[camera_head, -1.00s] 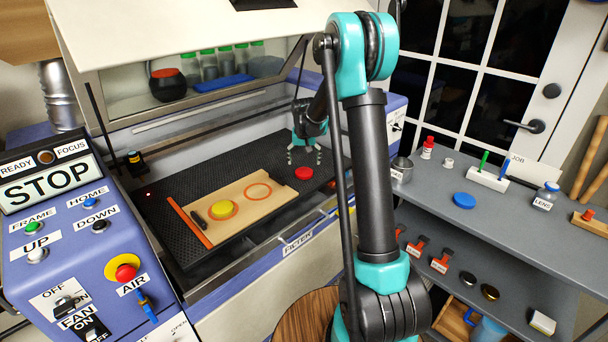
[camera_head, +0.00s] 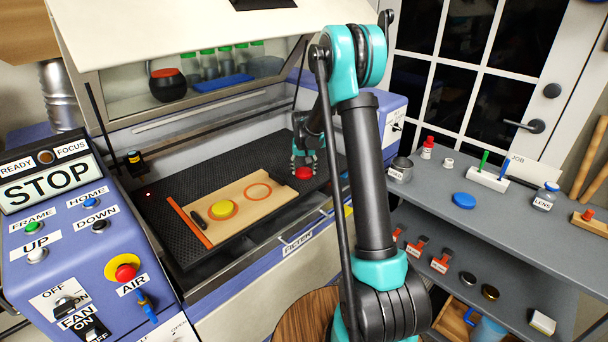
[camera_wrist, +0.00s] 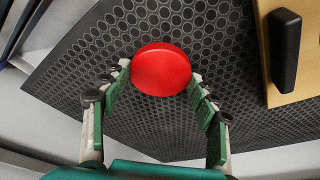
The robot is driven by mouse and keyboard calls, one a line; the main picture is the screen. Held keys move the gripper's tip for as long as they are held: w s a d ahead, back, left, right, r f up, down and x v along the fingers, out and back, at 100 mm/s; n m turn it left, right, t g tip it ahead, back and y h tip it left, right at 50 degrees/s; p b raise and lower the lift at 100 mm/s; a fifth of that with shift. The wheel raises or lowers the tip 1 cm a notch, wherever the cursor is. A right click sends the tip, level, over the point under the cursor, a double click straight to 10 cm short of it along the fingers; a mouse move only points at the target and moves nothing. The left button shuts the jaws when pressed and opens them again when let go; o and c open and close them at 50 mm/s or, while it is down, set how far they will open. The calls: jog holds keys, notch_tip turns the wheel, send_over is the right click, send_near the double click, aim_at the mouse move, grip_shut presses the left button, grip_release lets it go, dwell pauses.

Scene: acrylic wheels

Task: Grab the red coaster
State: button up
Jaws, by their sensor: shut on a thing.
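The red coaster (camera_wrist: 161,69) is a round disc at the right end of the black honeycomb bed (camera_head: 160,206) inside the open machine. It also shows in the head view (camera_head: 304,173), partly covered by my fingers. My gripper (camera_wrist: 160,80) is shut on the red coaster, with a finger against each side of its rim. In the head view, my gripper (camera_head: 304,165) is low over the bed. I cannot tell whether the coaster touches the bed or is slightly above it.
A wooden board (camera_head: 262,210) lies left of the coaster, with a yellow disc (camera_head: 221,209), a dark bar (camera_head: 198,217) and an orange strip (camera_head: 201,238). The lid (camera_head: 200,30) is raised above the bed. A grey shelf (camera_head: 500,220) with a blue disc (camera_head: 464,200) stands at right.

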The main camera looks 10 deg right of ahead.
jog(key=shift+c, duration=0.9)
